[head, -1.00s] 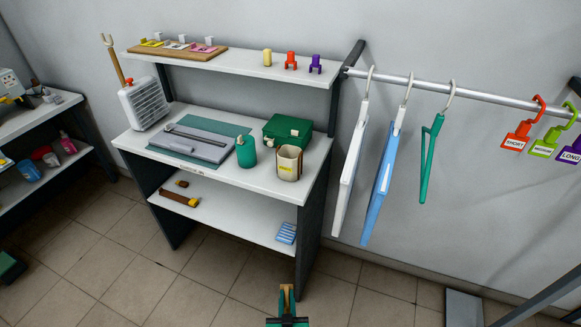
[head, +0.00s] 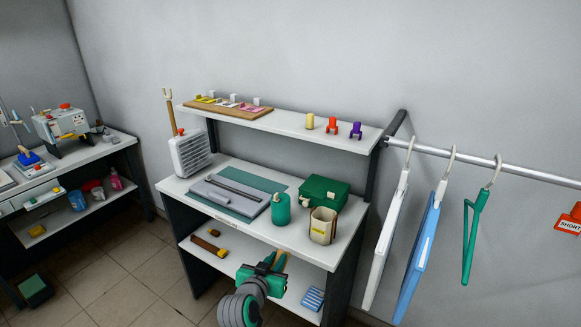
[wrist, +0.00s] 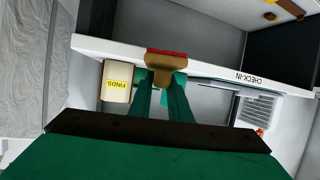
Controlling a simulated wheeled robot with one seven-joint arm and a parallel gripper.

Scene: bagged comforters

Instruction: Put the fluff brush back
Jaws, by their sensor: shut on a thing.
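My gripper (head: 271,265) is in front of the bench in the head view, its green jaws shut on a brush with a tan wooden body. In the wrist view, my gripper's green fingers (wrist: 167,100) close on the fluff brush (wrist: 172,68), which has a tan body and a red strip along its far edge. The brush appears against the bench's front edge there; I cannot tell whether it touches. The white bench (head: 300,238) carries a beige FINDS cup (head: 323,226), which also shows in the wrist view (wrist: 117,82).
A teal canister (head: 281,209), green box (head: 324,192) and grey board (head: 230,194) are on the bench. The lower shelf holds a brown tool (head: 208,246) and a blue block (head: 312,298). Hangers (head: 474,235) hang at right. A side bench (head: 75,155) stands left.

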